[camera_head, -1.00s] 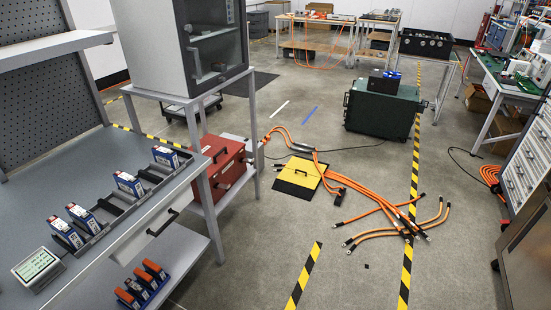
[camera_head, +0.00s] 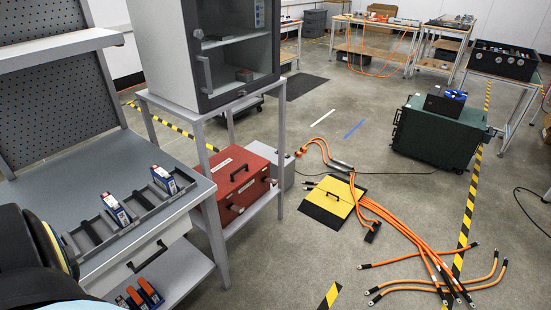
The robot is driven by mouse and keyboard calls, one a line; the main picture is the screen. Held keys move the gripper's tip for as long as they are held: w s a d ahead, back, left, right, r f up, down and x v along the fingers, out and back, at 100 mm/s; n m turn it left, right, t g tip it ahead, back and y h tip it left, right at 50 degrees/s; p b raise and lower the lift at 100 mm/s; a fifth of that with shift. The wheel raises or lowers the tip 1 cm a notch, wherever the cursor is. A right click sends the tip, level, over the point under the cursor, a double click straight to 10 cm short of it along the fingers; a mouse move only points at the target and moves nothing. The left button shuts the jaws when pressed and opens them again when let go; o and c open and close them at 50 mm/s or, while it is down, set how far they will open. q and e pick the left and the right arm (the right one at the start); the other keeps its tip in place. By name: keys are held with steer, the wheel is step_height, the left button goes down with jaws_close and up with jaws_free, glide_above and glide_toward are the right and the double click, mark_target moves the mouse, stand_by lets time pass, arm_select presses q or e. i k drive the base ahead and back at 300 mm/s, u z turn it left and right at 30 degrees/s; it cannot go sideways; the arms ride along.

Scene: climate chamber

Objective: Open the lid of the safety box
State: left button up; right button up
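A red box (camera_head: 237,183) with a black handle on top and dark latches on its front stands on the lower shelf of the grey stand, under the chamber. Its lid looks closed. A dark green case (camera_head: 438,136) stands on the floor at the right, with a black device on its top. No label that I can read tells which one is the safety box. A dark rounded part of my arm shows at the lower left, but neither gripper is in view.
The climate chamber (camera_head: 212,50) sits on the grey stand (camera_head: 215,116), whose legs flank the red box. A workbench (camera_head: 75,173) with blue-white packs is at the left.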

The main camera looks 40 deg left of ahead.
mark_target(235, 165)
steer(key=u, duration=0.1)
steer(key=i, duration=1.95)
steer(key=u, duration=1.65)
steer(key=i, duration=0.95)
steer(key=u, duration=1)
